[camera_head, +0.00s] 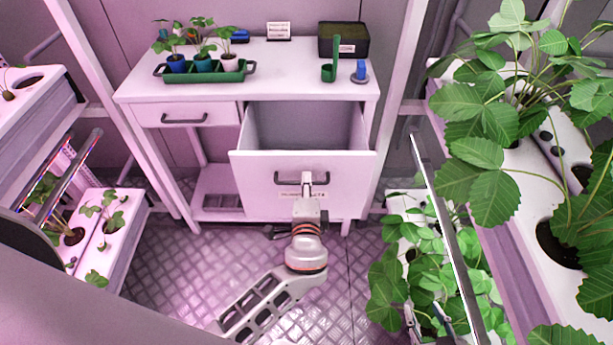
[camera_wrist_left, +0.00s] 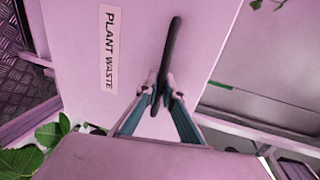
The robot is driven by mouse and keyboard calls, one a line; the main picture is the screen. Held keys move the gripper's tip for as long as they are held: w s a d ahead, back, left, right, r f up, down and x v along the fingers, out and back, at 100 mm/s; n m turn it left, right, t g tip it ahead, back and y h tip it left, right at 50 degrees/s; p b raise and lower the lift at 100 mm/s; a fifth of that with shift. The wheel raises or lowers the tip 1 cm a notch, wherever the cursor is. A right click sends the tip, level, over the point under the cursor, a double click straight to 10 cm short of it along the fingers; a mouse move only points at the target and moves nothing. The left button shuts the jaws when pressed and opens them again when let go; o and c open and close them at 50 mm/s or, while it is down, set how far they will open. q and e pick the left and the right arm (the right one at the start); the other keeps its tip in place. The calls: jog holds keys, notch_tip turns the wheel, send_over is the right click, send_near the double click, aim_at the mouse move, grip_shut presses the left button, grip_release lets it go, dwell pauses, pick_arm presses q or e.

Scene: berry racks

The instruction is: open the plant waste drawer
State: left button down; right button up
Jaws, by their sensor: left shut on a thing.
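The plant waste drawer (camera_head: 257,172) is the large white drawer in the bench, pulled well out with its empty-looking inside showing. Its dark bar handle (camera_head: 286,178) is on the front, and the wrist view shows the handle (camera_wrist_left: 174,45) beside a PLANT WASTE label (camera_wrist_left: 110,50). My left gripper (camera_head: 307,182) is shut on the handle, its fingers (camera_wrist_left: 160,92) closed around the bar. My right gripper (camera_head: 428,322) shows only partly at the lower right, among leaves, with its fingertips apart.
The bench top (camera_head: 285,75) holds a green tray (camera_head: 205,73) of potted seedlings, a black box (camera_head: 343,40), a green holder and a blue item. A smaller drawer (camera_head: 187,114) at left is shut. Plant racks stand on both sides; the metal floor (camera_head: 165,260) between is clear.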

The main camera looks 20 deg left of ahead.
jog(key=shift+s+f, duration=0.1)
jog(key=shift+f, duration=0.15)
pick_arm(q)
jog(key=c, duration=2.5)
grip_release()
